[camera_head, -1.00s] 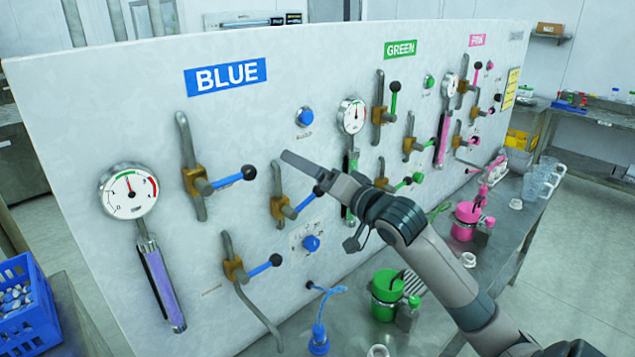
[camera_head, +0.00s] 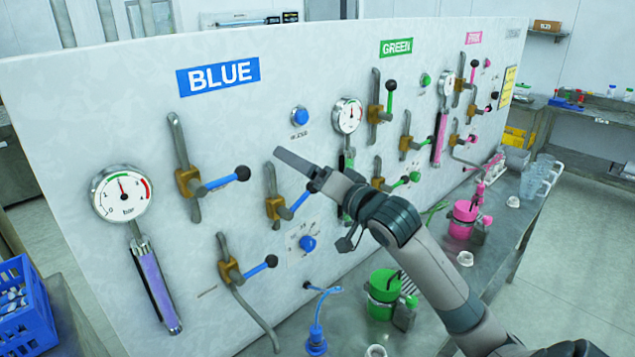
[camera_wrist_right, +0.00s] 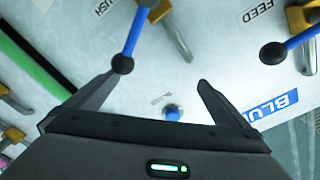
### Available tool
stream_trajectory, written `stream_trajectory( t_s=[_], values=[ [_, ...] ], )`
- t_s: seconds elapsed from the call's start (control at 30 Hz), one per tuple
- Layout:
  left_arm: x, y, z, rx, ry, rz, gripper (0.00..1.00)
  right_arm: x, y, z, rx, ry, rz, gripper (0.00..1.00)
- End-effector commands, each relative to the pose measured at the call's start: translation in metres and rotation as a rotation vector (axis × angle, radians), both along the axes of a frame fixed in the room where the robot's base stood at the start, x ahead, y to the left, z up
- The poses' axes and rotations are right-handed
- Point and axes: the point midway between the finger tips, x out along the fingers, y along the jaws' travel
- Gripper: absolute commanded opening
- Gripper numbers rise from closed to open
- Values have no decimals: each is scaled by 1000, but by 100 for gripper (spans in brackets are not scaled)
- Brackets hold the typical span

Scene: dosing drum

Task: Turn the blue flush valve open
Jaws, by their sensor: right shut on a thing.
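The blue flush valve (camera_head: 275,207) is the middle one of the blue valves on the white panel, with a brass body and a blue lever (camera_head: 300,201). The lever points up and to the right in the head view. My right gripper (camera_head: 296,166) is at the lever's end and covers part of it. In the right wrist view the lever's black knob (camera_wrist_right: 123,64) lies against the left finger of my right gripper (camera_wrist_right: 157,80). The other finger shows some way off to the right. My left gripper is out of view.
A feed valve (camera_head: 187,182) with a blue lever sits above left, and another blue-lever valve (camera_head: 230,270) below. A blue button (camera_head: 300,116) and a blue knob (camera_head: 307,244) are close by on the panel. A green pot (camera_head: 384,286) stands on the bench below my arm.

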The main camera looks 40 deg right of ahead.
Motion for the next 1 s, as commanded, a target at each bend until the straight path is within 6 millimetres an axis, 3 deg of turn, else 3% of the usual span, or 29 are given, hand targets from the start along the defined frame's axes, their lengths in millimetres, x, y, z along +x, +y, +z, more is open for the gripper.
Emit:
stream_trajectory(
  t_s=[0.03,0.23,0.5,0.8,1.0],
  values=[
    [0,0,-2,0,0,0,88,-3,30,-19,44,36,63,88],
    [4,-6,-1,-6,-5,1,88,-3,40,-16,41,32,61,88],
    [-5,18,0,19,7,-4,88,-3,43,-13,35,28,58,88],
    [1,-10,-1,-10,-1,2,88,-3,40,-13,32,27,53,88],
    [2,-5,-3,-6,-3,-1,88,-2,34,-18,33,27,51,88]
  ],
)
